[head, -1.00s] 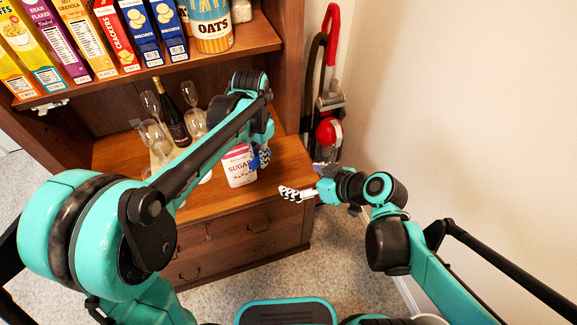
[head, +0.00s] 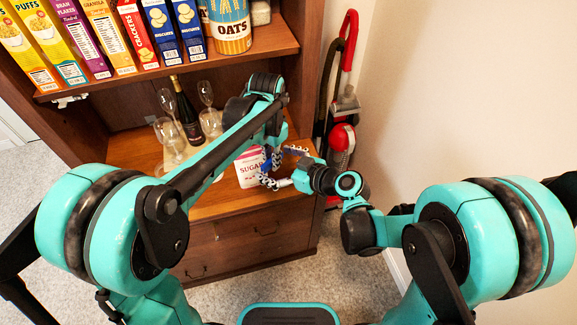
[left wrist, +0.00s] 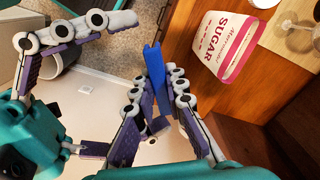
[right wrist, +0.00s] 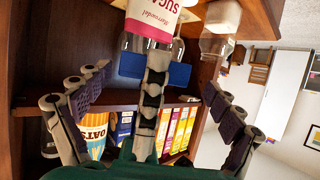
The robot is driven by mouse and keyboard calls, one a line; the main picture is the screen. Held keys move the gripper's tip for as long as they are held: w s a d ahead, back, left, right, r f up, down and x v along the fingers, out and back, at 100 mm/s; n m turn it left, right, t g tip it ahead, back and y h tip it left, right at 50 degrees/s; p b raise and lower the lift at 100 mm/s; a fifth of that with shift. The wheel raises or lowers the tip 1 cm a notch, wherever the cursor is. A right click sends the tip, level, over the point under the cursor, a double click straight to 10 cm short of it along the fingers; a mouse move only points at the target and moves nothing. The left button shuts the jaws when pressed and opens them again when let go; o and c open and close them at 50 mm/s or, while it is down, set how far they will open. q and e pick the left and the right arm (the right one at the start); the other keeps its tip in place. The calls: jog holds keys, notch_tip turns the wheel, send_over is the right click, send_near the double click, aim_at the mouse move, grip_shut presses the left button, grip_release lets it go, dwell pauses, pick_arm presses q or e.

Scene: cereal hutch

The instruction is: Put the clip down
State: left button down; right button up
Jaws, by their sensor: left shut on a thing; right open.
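The blue clip (left wrist: 154,68) is held upright between the fingers of my left gripper (left wrist: 157,88). It also shows in the right wrist view (right wrist: 180,74), crossing behind a finger of my right gripper (right wrist: 150,84). My right gripper is open, with its fingers spread on either side of the clip. Whether they touch it cannot be told. In the head view the two grippers meet close together in front of the sugar box (head: 248,172), above the hutch counter (head: 215,205). The left arm hides part of the counter.
Wine glasses (head: 168,131) and a dark bottle (head: 188,120) stand on the counter, left of the grippers. Several cereal and cracker boxes (head: 100,35) and an oats tin (head: 230,28) fill the shelf above. A red vacuum cleaner (head: 341,140) stands right of the hutch.

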jog(key=shift+x, duration=1.2)
pick_arm(q)
jog(key=shift+d, duration=0.1)
pick_arm(e)
jog(key=c, duration=1.2)
pick_arm(q)
jog(key=c, duration=1.5)
grip_release()
